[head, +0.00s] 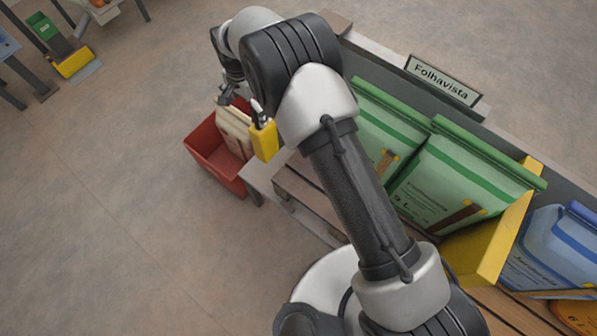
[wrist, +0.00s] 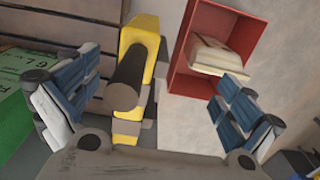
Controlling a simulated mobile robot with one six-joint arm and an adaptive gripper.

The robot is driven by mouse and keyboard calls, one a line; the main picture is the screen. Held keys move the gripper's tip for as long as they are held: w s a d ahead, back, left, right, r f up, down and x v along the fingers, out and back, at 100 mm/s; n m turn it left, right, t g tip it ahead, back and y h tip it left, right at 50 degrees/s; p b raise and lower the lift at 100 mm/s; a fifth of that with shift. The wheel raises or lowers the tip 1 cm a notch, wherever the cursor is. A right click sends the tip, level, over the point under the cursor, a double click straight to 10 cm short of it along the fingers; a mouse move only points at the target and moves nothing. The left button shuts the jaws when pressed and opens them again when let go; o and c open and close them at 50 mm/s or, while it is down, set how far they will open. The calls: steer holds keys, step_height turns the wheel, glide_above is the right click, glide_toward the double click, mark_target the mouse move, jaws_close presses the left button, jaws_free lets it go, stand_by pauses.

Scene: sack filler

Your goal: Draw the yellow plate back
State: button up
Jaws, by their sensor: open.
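A narrow yellow piece (wrist: 138,40) with a dark, round bar (wrist: 129,72) across it lies between my fingers in the wrist view. A yellow piece also shows in the head view (head: 264,141), just below my wrist; I cannot tell if it is the same one. A broad yellow plate (head: 490,243) stands tilted beside the green sacks at the right. My gripper (wrist: 168,100) is open, with one blue-padded finger on each side and a gap to the dark bar. In the head view my gripper (head: 229,92) is partly hidden by my arm.
A red bin (head: 203,148) on the floor holds a cream packet (head: 236,128). Green sacks (head: 455,175) lean on the bench under a "Folhavista" sign (head: 442,79). Blue sacks (head: 555,245) lie beyond the broad plate.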

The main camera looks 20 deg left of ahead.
steer(key=shift+s+d+p, duration=0.25)
steer(key=shift+s+d, duration=0.1)
steer(key=shift+d, duration=0.45)
steer(key=shift+s+d+p, duration=0.2)
steer(key=shift+s+d, duration=0.1)
steer(key=shift+d, duration=0.45)
step_height(320, 180, up, 9)
steer(key=p, duration=0.5)
